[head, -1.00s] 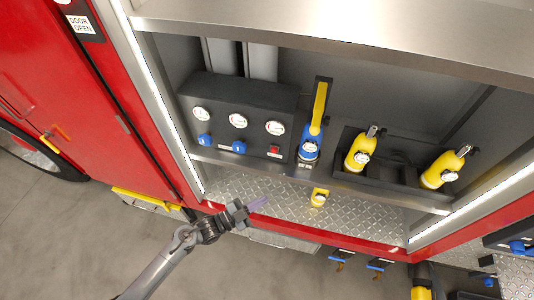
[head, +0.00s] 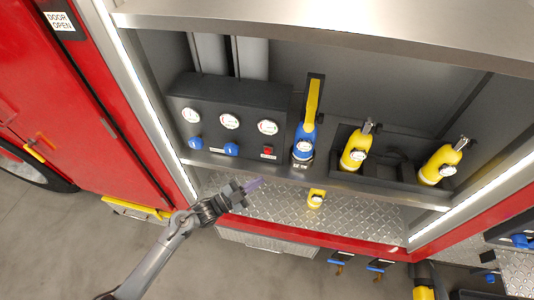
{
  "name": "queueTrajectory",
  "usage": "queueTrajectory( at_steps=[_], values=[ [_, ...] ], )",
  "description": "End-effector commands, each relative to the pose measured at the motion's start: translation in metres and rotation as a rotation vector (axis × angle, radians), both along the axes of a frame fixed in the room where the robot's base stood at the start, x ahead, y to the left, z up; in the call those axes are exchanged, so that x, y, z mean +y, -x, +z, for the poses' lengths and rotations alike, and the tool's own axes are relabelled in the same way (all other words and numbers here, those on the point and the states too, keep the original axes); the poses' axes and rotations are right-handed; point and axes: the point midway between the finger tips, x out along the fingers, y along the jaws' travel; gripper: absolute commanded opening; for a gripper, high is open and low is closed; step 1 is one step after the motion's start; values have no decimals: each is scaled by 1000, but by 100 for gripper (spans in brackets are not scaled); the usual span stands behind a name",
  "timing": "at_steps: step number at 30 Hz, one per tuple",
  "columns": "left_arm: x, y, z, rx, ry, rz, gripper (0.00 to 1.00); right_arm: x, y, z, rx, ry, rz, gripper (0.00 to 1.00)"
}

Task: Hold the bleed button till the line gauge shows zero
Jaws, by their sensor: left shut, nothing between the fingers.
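A black panel box (head: 225,112) stands at the left in the open compartment. It carries three round white gauges: a left one (head: 191,115), a middle one (head: 229,121) and a right one (head: 268,127). Their needles are too small to read. Two blue knobs, one at the left (head: 195,143) and one at the middle (head: 231,149), sit below, with a red button (head: 268,150) under the right gauge. My left gripper (head: 252,186) is shut and empty, in front of and below the panel, apart from the button. My right gripper is not in view.
A blue pump with a yellow handle (head: 311,105) stands right of the panel. A small yellow device (head: 316,198) is on the diamond-plate ledge (head: 360,212). A metal shelf edge overhangs above.

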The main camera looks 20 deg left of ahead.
Motion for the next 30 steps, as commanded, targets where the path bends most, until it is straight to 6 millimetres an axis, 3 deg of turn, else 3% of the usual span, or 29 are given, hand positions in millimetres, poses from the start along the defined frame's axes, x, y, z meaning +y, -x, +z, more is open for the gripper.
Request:
queueTrajectory(
  at_steps=[18,30],
  values=[
    [8,-67,-4,-2,0,0,0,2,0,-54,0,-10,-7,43],
    [10,-82,0,0,0,0,0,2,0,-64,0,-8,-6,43]
  ],
)
